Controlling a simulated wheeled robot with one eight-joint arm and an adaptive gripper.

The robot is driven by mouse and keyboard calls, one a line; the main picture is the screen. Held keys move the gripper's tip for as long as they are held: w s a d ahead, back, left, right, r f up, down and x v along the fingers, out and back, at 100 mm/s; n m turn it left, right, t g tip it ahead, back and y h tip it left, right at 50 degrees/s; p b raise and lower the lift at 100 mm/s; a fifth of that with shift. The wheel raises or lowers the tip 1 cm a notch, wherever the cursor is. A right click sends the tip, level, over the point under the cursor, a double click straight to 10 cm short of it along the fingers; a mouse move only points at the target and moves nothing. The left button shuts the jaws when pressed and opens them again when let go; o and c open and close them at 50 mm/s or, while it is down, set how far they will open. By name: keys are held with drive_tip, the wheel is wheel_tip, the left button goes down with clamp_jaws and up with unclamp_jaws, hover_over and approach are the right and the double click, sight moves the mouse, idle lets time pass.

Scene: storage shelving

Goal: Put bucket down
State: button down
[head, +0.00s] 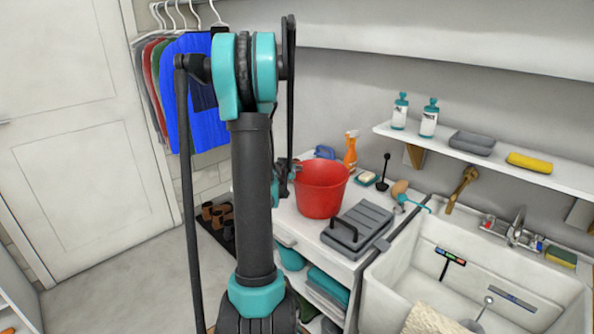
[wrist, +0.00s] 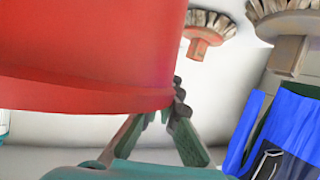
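The red bucket (head: 321,190) is upright at the white countertop, left of the grey ridged case. I cannot tell whether its base touches the top or hangs just above it. My gripper (head: 284,178) is at the bucket's left side, partly hidden behind my own arm in the head view. In the wrist view the bucket (wrist: 85,45) fills the upper left. There my gripper's dark fingers (wrist: 170,105) come together at the bucket's rim and appear closed on it.
The grey case (head: 357,228) is close on the bucket's right, with an orange spray bottle (head: 351,152) and soap dish (head: 367,179) behind. A white sink (head: 405,278) is further right. Little bare countertop (head: 290,219) shows in front.

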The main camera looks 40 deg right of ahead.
drive_tip(key=c, duration=2.3)
unclamp_jaws()
drive_tip(key=shift+f, duration=0.25)
drive_tip(key=o, duration=0.6)
drive_tip(key=shift+r, duration=0.1)
drive_tip(key=shift+a+r, duration=0.1)
drive_tip(key=shift+r, duration=0.05)
drive_tip(key=v, duration=1.2)
drive_tip(key=s+a+f+n+y, duration=0.4)
drive_tip(key=a, duration=0.8)
drive_tip(key=s+a+f+n+g+y, duration=0.1)
drive_tip(key=s+a+f+n+y, duration=0.2)
drive_tip(key=a, duration=0.9)
drive_tip(key=s+a+f+n+y, duration=0.4)
drive_tip(key=s+a+f+y, duration=0.1)
drive_tip(key=a, duration=0.8)
drive_tip(key=shift+s+n+g, duration=0.2)
drive_tip(key=shift+n+g, duration=0.1)
